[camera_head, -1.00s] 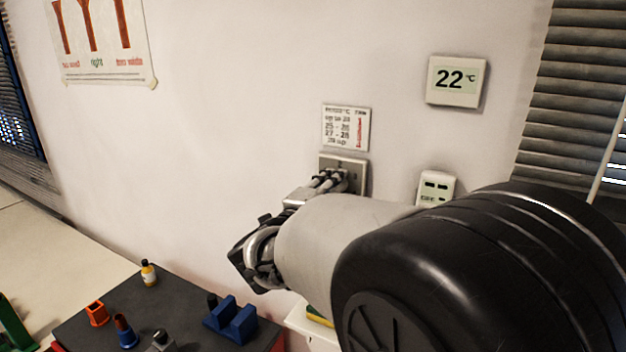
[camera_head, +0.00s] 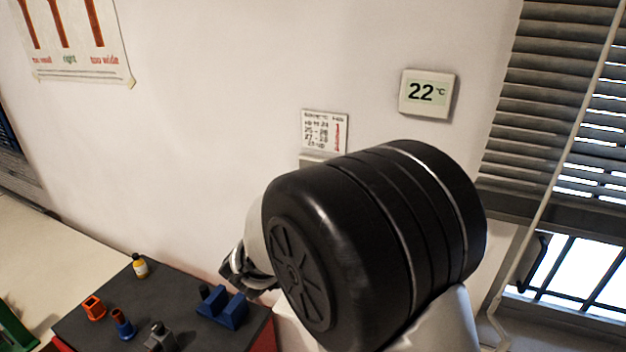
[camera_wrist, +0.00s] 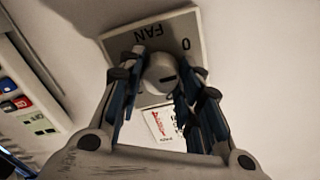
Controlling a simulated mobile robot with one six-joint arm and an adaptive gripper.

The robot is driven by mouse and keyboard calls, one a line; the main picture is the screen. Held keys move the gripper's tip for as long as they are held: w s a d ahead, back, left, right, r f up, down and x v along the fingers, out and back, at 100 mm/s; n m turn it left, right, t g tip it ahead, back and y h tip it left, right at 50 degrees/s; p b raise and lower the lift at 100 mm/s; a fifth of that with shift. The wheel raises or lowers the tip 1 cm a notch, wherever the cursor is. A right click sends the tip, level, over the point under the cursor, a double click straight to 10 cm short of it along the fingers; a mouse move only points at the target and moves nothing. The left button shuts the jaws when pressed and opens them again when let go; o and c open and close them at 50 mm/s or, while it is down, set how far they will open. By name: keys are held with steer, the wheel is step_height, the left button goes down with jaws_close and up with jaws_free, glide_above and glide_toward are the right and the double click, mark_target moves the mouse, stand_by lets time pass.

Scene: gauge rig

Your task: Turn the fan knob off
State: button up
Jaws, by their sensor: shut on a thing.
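The fan knob (camera_wrist: 161,74) is a round grey knob with a dark mark, on a grey wall plate (camera_wrist: 172,33) lettered FAN and 0, seen upside down in the wrist view. My gripper (camera_wrist: 160,84) is shut on the knob, with one finger on each side of it. In the head view my black arm joint hides the knob and nearly all of the plate. A label card (camera_head: 324,131) with temperature ranges and settings hangs just above the plate. A wall thermometer (camera_head: 427,93) reads 22 °C.
A window blind (camera_head: 555,100) is at the right.

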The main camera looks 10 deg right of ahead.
steer(key=n+p, duration=0.4)
steer(key=n, duration=0.1)
steer(key=shift+n, duration=0.4)
stand_by(0.4)
steer(key=o, duration=1.1)
steer(key=shift+a, duration=0.1)
steer(key=v, duration=1.2)
